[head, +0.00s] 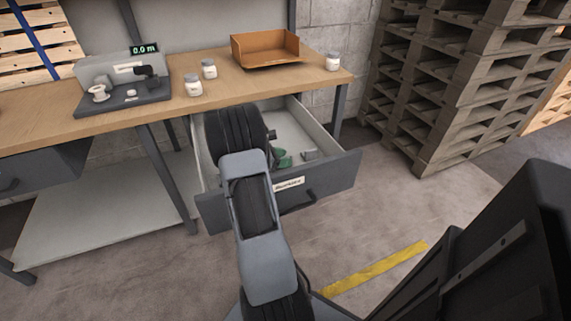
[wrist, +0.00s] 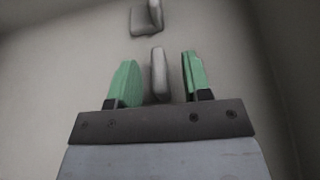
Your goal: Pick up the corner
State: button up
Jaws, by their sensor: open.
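In the wrist view, my gripper (wrist: 159,62) has its two green fingers apart. A grey corner (wrist: 158,75) stands between them, with a visible gap on each side. A second grey L-shaped corner (wrist: 146,20) lies farther off, beyond the fingertips. Both are on the pale drawer floor. In the head view, my gripper (head: 282,158) is down inside the open drawer (head: 340,178), partly hidden by my arm. One grey corner (head: 309,155) shows to the right of the green fingers; the other cannot be made out there.
The drawer hangs under a wooden workbench (head: 215,100). On the bench are an orange open bin (head: 265,63), several white jars, including one at the right (head: 332,62), and a grey device with a display (head: 125,85). Stacked pallets (head: 460,90) stand at the right.

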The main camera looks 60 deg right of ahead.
jog(key=shift+s+d+f, duration=0.25)
jog(key=shift+s+d, duration=0.15)
jog(key=shift+d, duration=0.15)
grip_shut()
